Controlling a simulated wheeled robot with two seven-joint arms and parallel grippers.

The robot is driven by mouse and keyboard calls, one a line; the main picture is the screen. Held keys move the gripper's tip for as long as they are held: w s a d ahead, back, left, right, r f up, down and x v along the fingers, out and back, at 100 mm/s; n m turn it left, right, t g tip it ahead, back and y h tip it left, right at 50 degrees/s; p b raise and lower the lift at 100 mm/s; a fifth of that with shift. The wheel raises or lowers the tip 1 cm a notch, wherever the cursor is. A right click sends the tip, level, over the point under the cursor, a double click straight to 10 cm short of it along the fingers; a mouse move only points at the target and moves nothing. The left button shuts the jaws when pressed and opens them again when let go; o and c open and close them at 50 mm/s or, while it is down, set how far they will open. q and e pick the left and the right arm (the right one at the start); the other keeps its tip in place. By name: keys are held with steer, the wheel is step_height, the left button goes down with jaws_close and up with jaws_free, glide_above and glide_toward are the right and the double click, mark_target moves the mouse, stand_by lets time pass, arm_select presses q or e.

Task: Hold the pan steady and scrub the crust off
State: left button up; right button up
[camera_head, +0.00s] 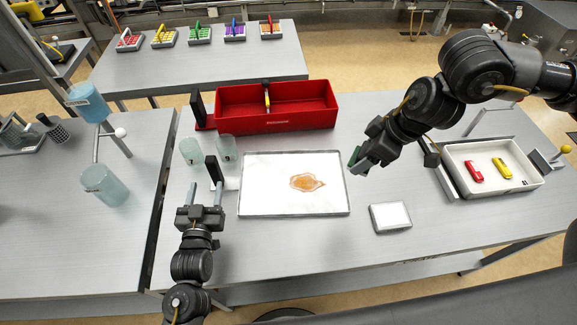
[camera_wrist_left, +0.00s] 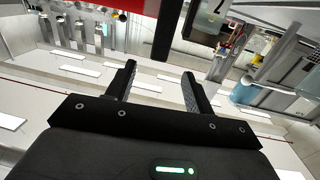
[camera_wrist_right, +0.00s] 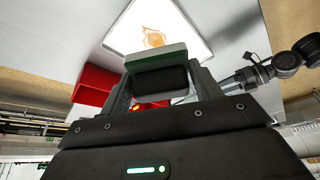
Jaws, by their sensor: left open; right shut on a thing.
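The pan (camera_head: 265,195) is a flat white rectangular tray with a grey rim, lying on the middle table. An orange-brown crust (camera_head: 307,182) sits right of its centre and also shows in the right wrist view (camera_wrist_right: 154,38). A black upright handle (camera_head: 215,172) stands at the pan's left edge. My left gripper (camera_head: 206,190) is open and empty just in front of this handle, apparently not gripping it; the handle also shows ahead of the fingers in the left wrist view (camera_wrist_left: 169,25). My right gripper (camera_head: 364,161) is shut on a green-and-black scrubber (camera_wrist_right: 157,58), held above the pan's right edge.
A red toolbox (camera_head: 240,124) stands behind the pan. Clear beakers (camera_head: 191,151) stand at the back left. A small white pad (camera_head: 390,217) lies right of the pan. A white tray (camera_head: 470,152) with red and yellow items stands further right. The table front is clear.

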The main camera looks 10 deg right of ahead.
mark_target(211, 156)
steer(key=shift+s+r, duration=0.15)
steer(key=shift+s, duration=0.2)
arm_select(q)
steer(key=w+b, duration=0.1)
steer(key=w, duration=0.2)
steer(key=w+b, duration=0.2)
steer(key=w, duration=0.2)
steer(key=w+d+b, duration=0.1)
steer(key=w, duration=0.2)
steer(key=shift+w+r+b, duration=0.15)
steer(key=shift+w+b, duration=0.15)
arm_select(e)
steer(key=f, duration=0.4)
steer(key=shift+w+f, duration=0.2)
steer(key=shift+f, duration=0.05)
arm_select(q)
steer(key=shift+w, duration=0.5)
arm_select(e)
steer(key=shift+f, duration=0.2)
arm_select(q)
steer(key=shift+w+r, duration=0.1)
